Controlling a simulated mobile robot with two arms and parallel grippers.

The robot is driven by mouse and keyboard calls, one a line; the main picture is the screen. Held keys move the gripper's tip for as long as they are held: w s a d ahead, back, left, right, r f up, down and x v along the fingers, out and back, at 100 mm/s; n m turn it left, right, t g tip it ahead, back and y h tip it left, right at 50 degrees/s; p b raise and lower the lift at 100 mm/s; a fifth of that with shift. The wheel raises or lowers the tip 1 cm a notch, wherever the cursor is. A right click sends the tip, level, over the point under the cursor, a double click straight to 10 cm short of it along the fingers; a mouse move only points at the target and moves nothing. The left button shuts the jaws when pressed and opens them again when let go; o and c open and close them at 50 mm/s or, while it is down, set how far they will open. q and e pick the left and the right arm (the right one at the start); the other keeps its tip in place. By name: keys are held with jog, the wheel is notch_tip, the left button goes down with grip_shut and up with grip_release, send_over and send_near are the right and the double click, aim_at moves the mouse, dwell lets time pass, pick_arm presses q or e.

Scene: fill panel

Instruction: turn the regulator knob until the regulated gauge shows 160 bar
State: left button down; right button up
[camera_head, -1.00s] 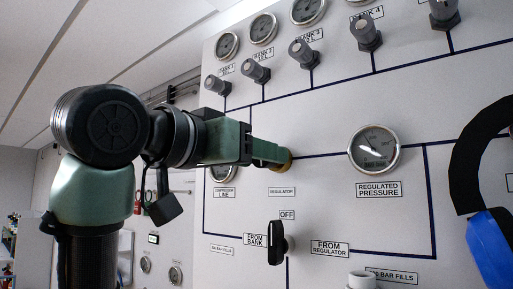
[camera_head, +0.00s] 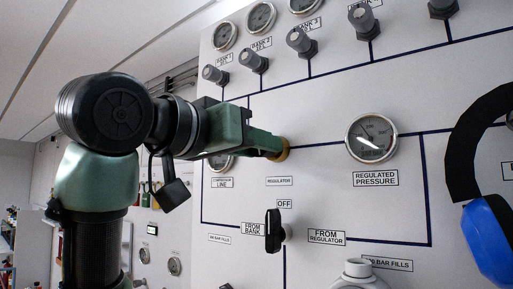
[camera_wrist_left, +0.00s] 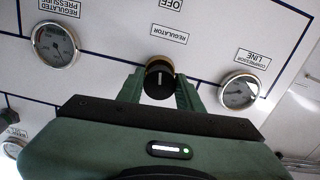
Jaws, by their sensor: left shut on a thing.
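My left gripper (camera_head: 272,147) reaches in from the left and is shut on the regulator knob (camera_head: 284,148), above the REGULATOR label (camera_head: 279,181). In the left wrist view the black knob (camera_wrist_left: 158,82), with a brass-coloured rim and a pale mark, sits between the two green fingers (camera_wrist_left: 160,90). The regulated pressure gauge (camera_head: 371,139) is right of the knob. It also shows upside down in the left wrist view (camera_wrist_left: 54,45). Its dial is too small and glary to read a value. My right gripper is not in view.
A black valve handle (camera_head: 274,231) labelled OFF is below the knob. The compressor line gauge (camera_head: 221,163) is partly behind my arm. Several bank valves (camera_head: 301,43) line the panel top. A black curved thing with a blue part (camera_head: 488,235) covers the right edge.

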pick_arm(q)
jog(key=c, duration=1.3)
grip_release()
jog(key=o, duration=0.3)
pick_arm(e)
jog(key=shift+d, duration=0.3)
pick_arm(q)
jog(key=shift+o, duration=0.2)
jog(key=b+v, duration=0.3)
jog(key=v, duration=0.5)
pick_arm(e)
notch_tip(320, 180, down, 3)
pick_arm(q)
jog(key=shift+w, duration=0.1)
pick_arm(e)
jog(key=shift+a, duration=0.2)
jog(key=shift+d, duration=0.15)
